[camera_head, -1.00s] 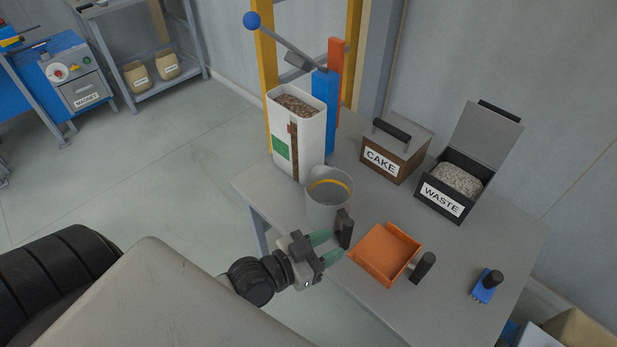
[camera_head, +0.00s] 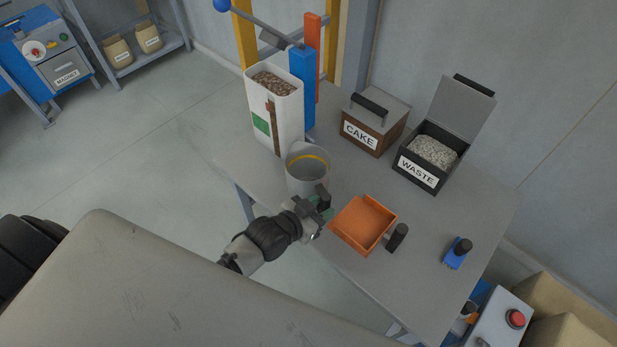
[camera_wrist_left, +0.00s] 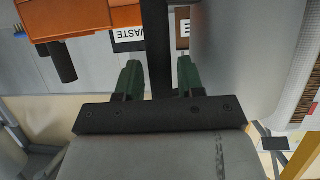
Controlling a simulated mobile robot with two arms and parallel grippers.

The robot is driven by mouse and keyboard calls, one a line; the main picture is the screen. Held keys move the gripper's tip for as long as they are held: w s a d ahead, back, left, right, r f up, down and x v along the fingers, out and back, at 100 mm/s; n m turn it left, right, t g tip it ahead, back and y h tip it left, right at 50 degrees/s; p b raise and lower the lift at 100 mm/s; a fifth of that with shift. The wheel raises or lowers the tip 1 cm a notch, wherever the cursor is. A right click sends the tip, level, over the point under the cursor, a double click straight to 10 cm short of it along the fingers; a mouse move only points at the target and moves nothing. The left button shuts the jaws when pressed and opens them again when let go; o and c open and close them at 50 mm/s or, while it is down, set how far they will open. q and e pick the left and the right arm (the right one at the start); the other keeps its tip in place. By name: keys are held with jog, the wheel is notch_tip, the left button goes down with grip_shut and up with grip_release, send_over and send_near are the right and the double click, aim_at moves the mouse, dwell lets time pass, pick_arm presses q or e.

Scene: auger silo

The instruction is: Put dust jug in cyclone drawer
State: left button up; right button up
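The jug (camera_head: 305,180), grey with a yellow band inside, stands upright on the table beside the white silo; I take it as the dust jug. Its black handle (camera_head: 322,196) faces my left gripper (camera_head: 318,207). In the left wrist view the dark handle (camera_wrist_left: 157,50) lies between the two green fingers of my left gripper (camera_wrist_left: 159,80). The fingers are apart, with a small gap at the right finger. The jug's grey wall (camera_wrist_left: 235,55) fills the right of that view. My right gripper is out of view. I see no drawer labelled cyclone.
An orange scoop tray (camera_head: 362,222) with a black handle sits close right of the gripper. The CAKE box (camera_head: 372,125), open WASTE box (camera_head: 418,172) and blue brush (camera_head: 455,256) stand farther right. The white silo (camera_head: 288,112) is behind the jug. A MAGNET drawer (camera_head: 65,73) is far left.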

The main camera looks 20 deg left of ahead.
pick_arm(q)
jog(key=x, duration=0.2)
jog(key=shift+w+d+f, duration=0.1)
jog(key=shift+w+d, duration=0.05)
jog(key=shift+w, duration=0.05)
grip_shut()
jog(key=shift+r, duration=0.25)
